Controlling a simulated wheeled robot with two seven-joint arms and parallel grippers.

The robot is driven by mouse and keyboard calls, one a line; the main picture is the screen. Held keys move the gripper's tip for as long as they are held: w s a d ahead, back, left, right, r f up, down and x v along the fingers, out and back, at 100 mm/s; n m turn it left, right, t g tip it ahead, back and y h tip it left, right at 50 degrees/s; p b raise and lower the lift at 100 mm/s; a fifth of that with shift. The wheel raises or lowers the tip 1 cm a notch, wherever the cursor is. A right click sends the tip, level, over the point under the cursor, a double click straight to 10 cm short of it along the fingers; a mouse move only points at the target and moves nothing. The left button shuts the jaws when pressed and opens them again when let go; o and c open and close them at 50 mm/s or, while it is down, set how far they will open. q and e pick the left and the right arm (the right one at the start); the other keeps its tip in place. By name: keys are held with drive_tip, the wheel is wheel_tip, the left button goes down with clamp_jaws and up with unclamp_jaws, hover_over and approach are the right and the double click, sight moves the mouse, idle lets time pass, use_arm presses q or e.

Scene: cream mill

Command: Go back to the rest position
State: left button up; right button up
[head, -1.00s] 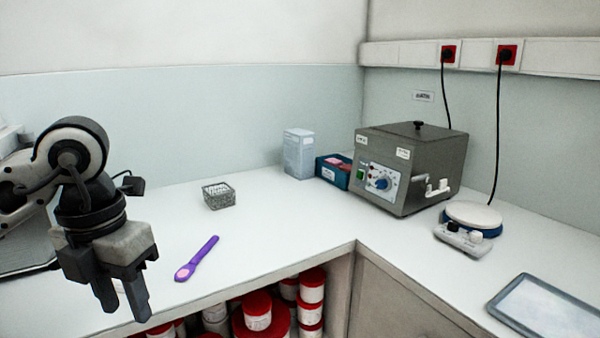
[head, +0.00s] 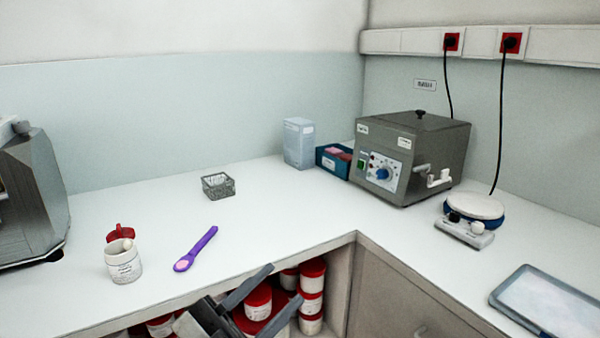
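My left gripper (head: 285,282) is at the bottom middle of the head view, in front of the counter's front edge and the open shelf. Its two fingers are spread apart, point up to the right, and hold nothing. My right gripper is not in view. A white jar (head: 124,264) with a label stands upright on the white counter (head: 150,210) at the left. A purple spoon (head: 197,248) lies on the counter to the right of the jar, apart from the gripper.
A red lid (head: 120,233) is just behind the jar. A wire basket (head: 218,186), a pale box (head: 298,144), a blue bin (head: 331,162), a grey machine (head: 400,160), a round-topped device (head: 474,208) and a tablet (head: 548,303) stand or lie on the counter. Red-lidded tubs (head: 312,285) fill the shelf below.

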use_arm(q)
drive_tip(key=s+a+f+n+t+y, duration=0.1)
drive_tip(key=a+f+n+y, duration=0.3)
drive_tip(key=f+n+y, duration=0.4)
drive_tip(key=a+f+n+t+y, duration=0.1)
drive_tip(key=a+f+n+y, duration=0.4)
drive_tip(key=f, duration=0.6)
drive_tip(key=s+a+f+n+g+y, duration=0.1)
drive_tip(key=s+f+n+g+y, duration=0.2)
drive_tip(key=s+f, duration=0.6)
wheel_tip(320, 180, down, 2)
drive_tip(key=shift+a+f+n+g+y, duration=0.1)
drive_tip(key=shift+a+n+g+y, duration=0.2)
drive_tip(key=shift+n+g, duration=0.55)
